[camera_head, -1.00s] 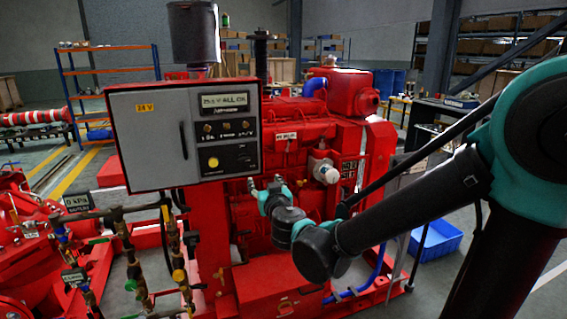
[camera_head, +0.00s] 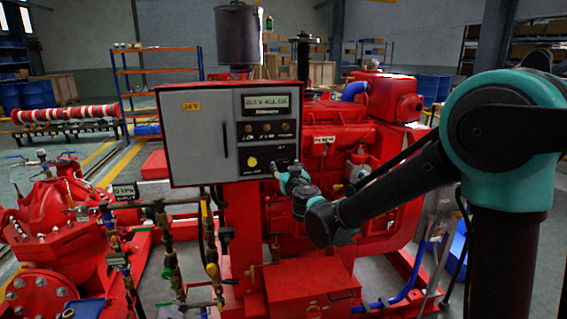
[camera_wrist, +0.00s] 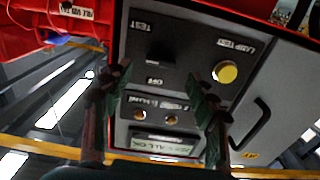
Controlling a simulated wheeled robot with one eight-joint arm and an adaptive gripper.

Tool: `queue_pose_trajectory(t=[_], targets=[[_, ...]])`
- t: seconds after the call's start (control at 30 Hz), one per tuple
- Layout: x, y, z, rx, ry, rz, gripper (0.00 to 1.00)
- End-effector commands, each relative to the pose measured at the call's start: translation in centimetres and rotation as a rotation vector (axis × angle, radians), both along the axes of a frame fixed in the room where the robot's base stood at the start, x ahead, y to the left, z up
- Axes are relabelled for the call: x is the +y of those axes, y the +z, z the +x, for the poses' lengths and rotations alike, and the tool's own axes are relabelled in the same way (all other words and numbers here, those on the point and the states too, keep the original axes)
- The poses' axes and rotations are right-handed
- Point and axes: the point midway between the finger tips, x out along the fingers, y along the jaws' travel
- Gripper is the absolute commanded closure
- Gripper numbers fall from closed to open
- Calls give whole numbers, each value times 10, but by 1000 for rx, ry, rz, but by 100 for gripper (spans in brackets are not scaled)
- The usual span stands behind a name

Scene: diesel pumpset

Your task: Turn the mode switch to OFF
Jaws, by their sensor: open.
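The mode switch (camera_wrist: 160,60) is a small black knob on the dark control panel (camera_wrist: 190,30), seen upside down in the wrist view. Its labels read TEST and OFF, with OFF on the side nearer the lamps. The knob looks dark on dark, so its exact pointing is hard to read. My gripper (camera_wrist: 161,84) is open, with one finger on each side of the switch's column and nothing between them. In the head view my gripper (camera_head: 281,170) is at the lower right of the control box (camera_head: 195,140) and hides the switch there.
A yellow lamp-test button (camera_wrist: 225,72) sits beside my right finger. A black door handle (camera_wrist: 252,124) stands out to the right. Pipes with valves (camera_head: 168,250) stand below the box.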

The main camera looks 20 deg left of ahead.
Motion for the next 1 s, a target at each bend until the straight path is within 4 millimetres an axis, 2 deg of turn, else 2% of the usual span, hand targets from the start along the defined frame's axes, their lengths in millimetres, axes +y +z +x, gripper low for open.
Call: queue_pose_trajectory(t=[0.1,0.3,0.67,0.77,1.0], targets=[[10,0,18,0,-2,0,41],[21,0,35,0,-1,0,41],[23,0,39,0,-1,0,41],[23,0,39,0,-1,0,51],[23,0,39,0,-1,0,81]])
